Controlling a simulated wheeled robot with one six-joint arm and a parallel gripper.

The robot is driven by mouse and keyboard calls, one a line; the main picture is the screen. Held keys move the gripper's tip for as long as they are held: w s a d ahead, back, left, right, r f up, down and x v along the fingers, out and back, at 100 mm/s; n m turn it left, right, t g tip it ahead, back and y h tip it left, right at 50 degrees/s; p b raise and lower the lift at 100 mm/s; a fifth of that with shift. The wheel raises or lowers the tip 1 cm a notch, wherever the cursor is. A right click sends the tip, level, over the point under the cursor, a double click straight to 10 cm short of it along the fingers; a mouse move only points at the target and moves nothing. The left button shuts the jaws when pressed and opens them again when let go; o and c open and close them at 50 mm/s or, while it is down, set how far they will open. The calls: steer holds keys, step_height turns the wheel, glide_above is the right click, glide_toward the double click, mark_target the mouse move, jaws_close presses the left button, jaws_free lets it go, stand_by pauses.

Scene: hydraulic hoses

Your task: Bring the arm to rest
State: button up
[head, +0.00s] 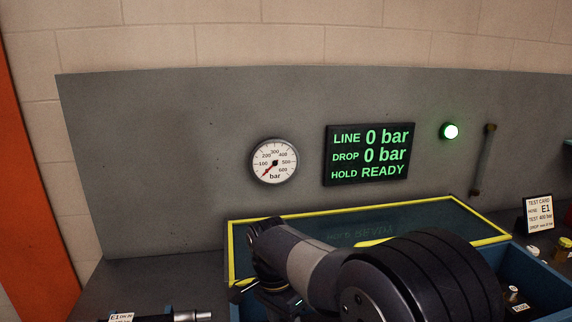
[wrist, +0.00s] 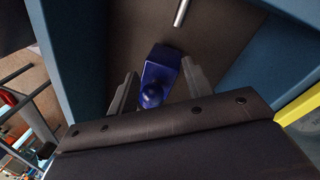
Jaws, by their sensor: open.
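My gripper (wrist: 160,68) shows in the wrist view with its two fingers apart. A dark blue knob-like piece (wrist: 155,72) lies between the fingers, with gaps at its sides; I cannot tell whether it touches them. Blue walls (wrist: 255,68) and a brown floor surround it. In the head view my dark arm reaches across the blue box (head: 545,285) at the lower right and hides much of it. My fingers cannot be made out there.
A clear yellow-edged panel (head: 470,228) stands behind my arm. The wall panel carries a gauge (head: 274,162), a display (head: 369,154) reading 0 bar and READY, and a lit green lamp (head: 450,131). A hose end (head: 190,315) lies lower left; a test card (head: 538,213) stands right.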

steer(key=d, duration=0.3)
steer(key=shift+w+d+r, duration=0.25)
steer(key=shift+w, duration=0.15)
step_height(320, 180, up, 10)
steer(key=w+a, duration=0.1)
steer(key=f, duration=0.3)
steer(key=d+f, duration=0.1)
steer(key=f, duration=0.3)
steer(key=s+f, duration=0.1)
steer(key=f, duration=0.2)
steer(key=shift+s+d+f, duration=0.1)
steer(key=shift+d+f, duration=0.05)
steer(key=shift+f, duration=0.25)
steer(key=w+a+r, duration=0.1)
steer(key=a+r, duration=0.4)
steer(key=r, duration=0.6)
steer(key=w+d+f+m+y+p, duration=0.1)
steer(key=w+d+m+p, duration=0.15)
steer(key=d, duration=1.05)
steer(key=w+d+m+p, duration=0.1)
steer(key=w+d+m, duration=0.25)
steer(key=d, duration=0.95)
steer(key=shift+m+g, duration=0.4)
steer(key=x, duration=1.3)
steer(key=shift+f, duration=0.15)
